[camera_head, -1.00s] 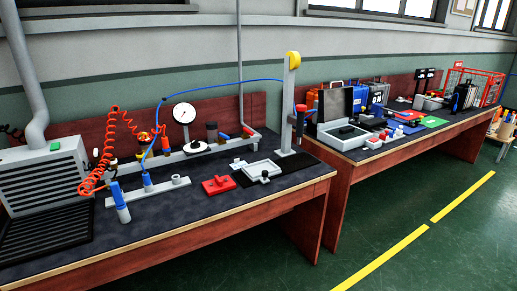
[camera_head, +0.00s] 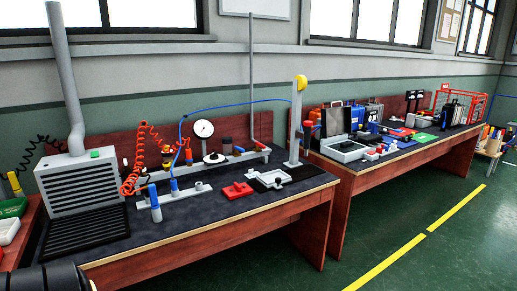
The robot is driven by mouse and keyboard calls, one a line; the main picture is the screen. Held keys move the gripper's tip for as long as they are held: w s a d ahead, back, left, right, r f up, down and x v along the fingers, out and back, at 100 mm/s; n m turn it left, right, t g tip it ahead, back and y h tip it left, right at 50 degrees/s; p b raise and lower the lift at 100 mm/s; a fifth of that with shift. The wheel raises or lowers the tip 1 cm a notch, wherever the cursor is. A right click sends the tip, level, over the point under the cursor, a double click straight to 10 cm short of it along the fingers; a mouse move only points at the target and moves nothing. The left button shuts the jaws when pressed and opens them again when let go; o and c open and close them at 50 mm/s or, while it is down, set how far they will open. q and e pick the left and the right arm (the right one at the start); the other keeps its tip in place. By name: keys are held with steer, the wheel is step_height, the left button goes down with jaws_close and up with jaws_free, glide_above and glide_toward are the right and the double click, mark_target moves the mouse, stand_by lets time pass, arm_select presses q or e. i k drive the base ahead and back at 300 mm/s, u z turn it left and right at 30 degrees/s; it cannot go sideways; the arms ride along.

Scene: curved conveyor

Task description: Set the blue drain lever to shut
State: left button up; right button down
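The air rig stands on the near bench (camera_head: 235,228), with a grey rail (camera_head: 205,166), a round white gauge (camera_head: 203,129) and orange and blue fittings. Another blue fitting (camera_head: 174,185) stands on the lower grey bar (camera_head: 190,193) in front. A blue and grey cylinder (camera_head: 154,204) stands at that bar's left end. The parts are too small to tell which is the blue drain lever, or how it is set. Neither of my grippers is in view.
A grey vented unit (camera_head: 82,184) with a duct stands at the bench's left. An orange coiled hose (camera_head: 130,172) hangs left of the rig. A red block (camera_head: 236,191) and a white tray (camera_head: 270,178) lie on the right. Bench space in front is clear.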

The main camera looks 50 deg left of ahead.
mark_target(237, 148)
steer(key=u, duration=0.2)
steer(key=i, duration=2)
steer(key=u, duration=1.4)
steer(key=i, duration=1.15)
steer(key=u, duration=1.25)
